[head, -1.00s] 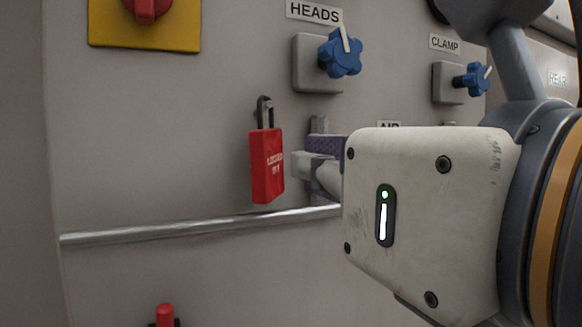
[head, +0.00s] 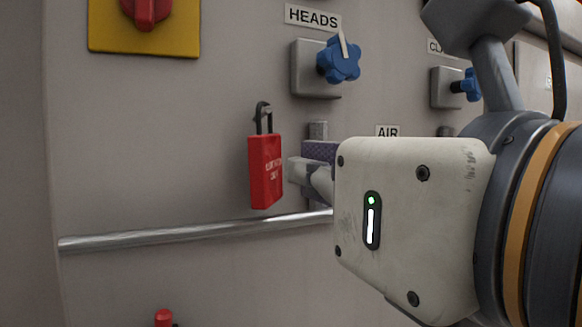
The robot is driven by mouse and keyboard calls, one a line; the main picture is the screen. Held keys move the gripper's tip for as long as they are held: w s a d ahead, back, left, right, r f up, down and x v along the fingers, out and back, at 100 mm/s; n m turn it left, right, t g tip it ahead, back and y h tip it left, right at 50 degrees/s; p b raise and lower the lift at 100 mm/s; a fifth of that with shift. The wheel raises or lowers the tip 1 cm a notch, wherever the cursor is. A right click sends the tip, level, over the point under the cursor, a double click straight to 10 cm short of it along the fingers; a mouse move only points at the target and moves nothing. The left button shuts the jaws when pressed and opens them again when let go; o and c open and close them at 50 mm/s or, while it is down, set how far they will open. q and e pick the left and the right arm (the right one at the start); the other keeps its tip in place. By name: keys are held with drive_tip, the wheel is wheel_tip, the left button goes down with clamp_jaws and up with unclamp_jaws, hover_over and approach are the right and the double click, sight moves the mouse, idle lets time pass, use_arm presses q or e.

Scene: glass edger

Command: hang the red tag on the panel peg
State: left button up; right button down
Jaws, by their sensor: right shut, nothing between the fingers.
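The red tag (head: 265,172), a padlock-like block with pale lettering, hangs against the grey panel by the dark loop at its top. It is slightly tilted. The peg itself cannot be clearly told apart at the top of the loop. My right gripper (head: 304,169) is just right of the tag, with its fingers shut and nothing between them. The fingers are partly hidden by the white gripper body, and whether they touch the tag's edge is unclear. My left gripper is not in view.
A metal rail (head: 190,235) runs below the tag. A blue HEADS knob (head: 338,60) is above right, and another blue knob (head: 467,84) is farther right. A red switch on a yellow plate (head: 170,42) is upper left. The panel left of the tag is bare.

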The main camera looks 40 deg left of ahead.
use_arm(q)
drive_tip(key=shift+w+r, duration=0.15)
use_arm(e)
drive_tip(key=shift+x, duration=1.85)
drive_tip(key=shift+p+x, duration=0.6)
drive_tip(key=shift+x, duration=2.25)
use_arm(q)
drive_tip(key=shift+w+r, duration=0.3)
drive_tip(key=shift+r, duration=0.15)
use_arm(e)
drive_tip(key=shift+s+f, duration=0.1)
drive_tip(key=shift+s, duration=0.05)
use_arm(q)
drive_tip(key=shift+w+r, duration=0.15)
use_arm(e)
drive_tip(key=shift+v, duration=1.45)
use_arm(q)
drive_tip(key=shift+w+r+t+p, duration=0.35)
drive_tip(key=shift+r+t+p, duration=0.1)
drive_tip(key=shift+p, duration=0.1)
use_arm(e)
approach(269, 164)
drive_tip(key=shift+a, duration=0.1)
